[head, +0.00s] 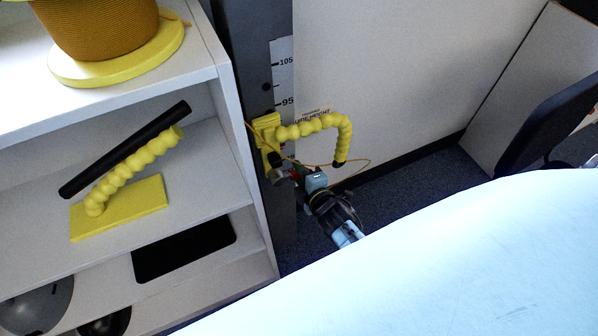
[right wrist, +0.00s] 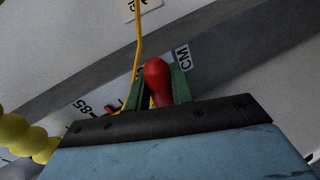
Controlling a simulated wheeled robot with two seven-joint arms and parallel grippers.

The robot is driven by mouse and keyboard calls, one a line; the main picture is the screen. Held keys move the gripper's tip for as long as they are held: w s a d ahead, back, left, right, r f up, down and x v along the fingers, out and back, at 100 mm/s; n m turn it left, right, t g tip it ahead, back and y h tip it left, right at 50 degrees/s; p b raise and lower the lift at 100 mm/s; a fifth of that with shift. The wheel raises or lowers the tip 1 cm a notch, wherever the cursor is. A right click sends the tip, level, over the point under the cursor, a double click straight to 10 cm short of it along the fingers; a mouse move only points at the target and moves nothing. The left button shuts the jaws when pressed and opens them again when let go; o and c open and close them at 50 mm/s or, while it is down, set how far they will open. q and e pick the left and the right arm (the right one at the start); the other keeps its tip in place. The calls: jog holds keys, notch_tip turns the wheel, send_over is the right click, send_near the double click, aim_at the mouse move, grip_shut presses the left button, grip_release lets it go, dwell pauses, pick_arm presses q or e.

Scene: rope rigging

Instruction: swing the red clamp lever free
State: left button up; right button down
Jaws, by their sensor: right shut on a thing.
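The red clamp lever (right wrist: 157,80) shows in the right wrist view as a rounded red knob between two green fingers. My right gripper (right wrist: 157,92) is shut on it. In the head view my right gripper (head: 298,174) is at the dark post, just below the yellow clamp (head: 267,130). The lever is mostly hidden there, with only a trace of red by the fingers. A yellow segmented arm (head: 312,127) curves from the clamp to the right and down to a black tip. My left gripper is in neither view.
The dark post (head: 255,60) carries a number scale (head: 283,75). A thin orange cord (head: 357,172) loops around the gripper. A white shelf (head: 225,75) stands close on the left, with a yellow stand (head: 120,208) and a spool (head: 105,25). A dark chair (head: 550,110) is at right.

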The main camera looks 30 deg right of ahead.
jog(key=shift+r, duration=0.1)
jog(key=c, duration=1.2)
grip_release()
jog(key=shift+c, duration=0.2)
jog(key=shift+s, duration=0.1)
jog(key=shift+s, duration=0.3)
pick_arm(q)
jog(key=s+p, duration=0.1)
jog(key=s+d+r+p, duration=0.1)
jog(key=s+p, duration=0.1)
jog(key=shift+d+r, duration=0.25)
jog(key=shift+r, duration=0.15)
pick_arm(e)
jog(key=v, duration=1.2)
jog(key=shift+s, duration=0.3)
jog(key=shift+r, duration=0.1)
